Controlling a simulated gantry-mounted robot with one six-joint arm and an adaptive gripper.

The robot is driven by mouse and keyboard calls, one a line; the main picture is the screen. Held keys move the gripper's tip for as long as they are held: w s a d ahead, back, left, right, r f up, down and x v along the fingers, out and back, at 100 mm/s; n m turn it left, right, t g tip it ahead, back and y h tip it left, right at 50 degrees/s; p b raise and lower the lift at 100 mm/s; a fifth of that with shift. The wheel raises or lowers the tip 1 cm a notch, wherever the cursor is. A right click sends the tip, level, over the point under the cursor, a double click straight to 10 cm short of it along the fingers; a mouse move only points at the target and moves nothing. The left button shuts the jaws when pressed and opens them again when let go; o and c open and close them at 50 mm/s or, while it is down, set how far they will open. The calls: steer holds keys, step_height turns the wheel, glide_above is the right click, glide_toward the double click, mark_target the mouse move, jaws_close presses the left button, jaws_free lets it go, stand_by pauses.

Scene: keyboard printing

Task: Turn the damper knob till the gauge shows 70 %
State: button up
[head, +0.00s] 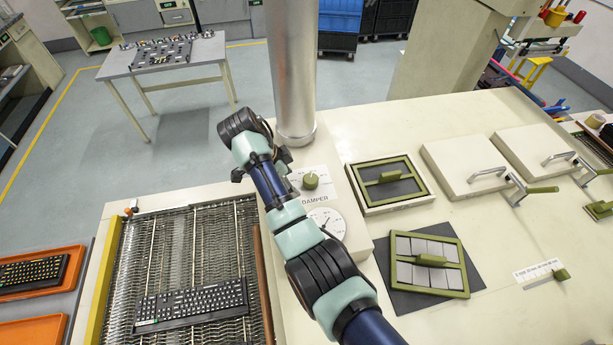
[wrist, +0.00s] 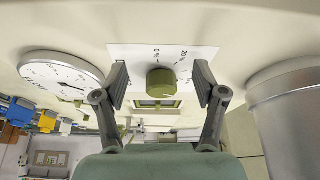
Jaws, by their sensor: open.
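The green damper knob (head: 310,180) sits on a white scale plate marked DAMPER, beside the silver pipe. In the wrist view the knob (wrist: 161,82) lies between the two fingers of my gripper (wrist: 160,77), which is open with a gap on each side. The plate (wrist: 150,55) shows 0 % and 20 % marks near the knob. The round white gauge (head: 326,222) is just below the plate, partly covered by my arm. It also shows at the left of the wrist view (wrist: 62,75); its needle reading is too small to tell.
A tall silver pipe (head: 294,70) rises right behind the knob. A conveyor (head: 185,240) with a black keyboard (head: 192,305) lies left of my arm. Green-framed fixtures (head: 385,180) and lidded presses (head: 465,165) stand to the right on the cream bench.

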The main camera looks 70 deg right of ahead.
steer(key=w+a, duration=0.4)
steer(key=w, duration=0.1)
steer(key=shift+a, duration=0.35)
steer(key=shift+w, duration=0.15)
steer(key=w+a+n+t, duration=0.3)
steer(key=a+n+t, duration=0.1)
steer(key=a+n, duration=0.4)
steer(key=w+a+n+t, duration=0.3)
steer(key=a+n+t, duration=0.15)
steer(key=a, duration=0.45)
steer(key=s+a+r+n+t+y, duration=0.1)
steer(key=s+a+r+n+t, duration=0.1)
steer(key=a+n, duration=0.3)
steer(key=s+a+r+n+t+y, duration=0.1)
steer(key=s+a+r+n+t, duration=0.2)
steer(key=s+a+r+n, duration=0.2)
steer(key=s+a+r+n+t+y, duration=0.1)
steer(key=s+a+r+n+t, duration=0.1)
steer(key=a, duration=0.6)
step_height(320, 180, up, 2)
steer(key=s+n+p, duration=0.1)
steer(key=n, duration=0.2)
steer(key=shift+s+a+r, duration=0.15)
steer(key=shift+s+r, duration=0.1)
steer(key=shift+t, duration=0.25)
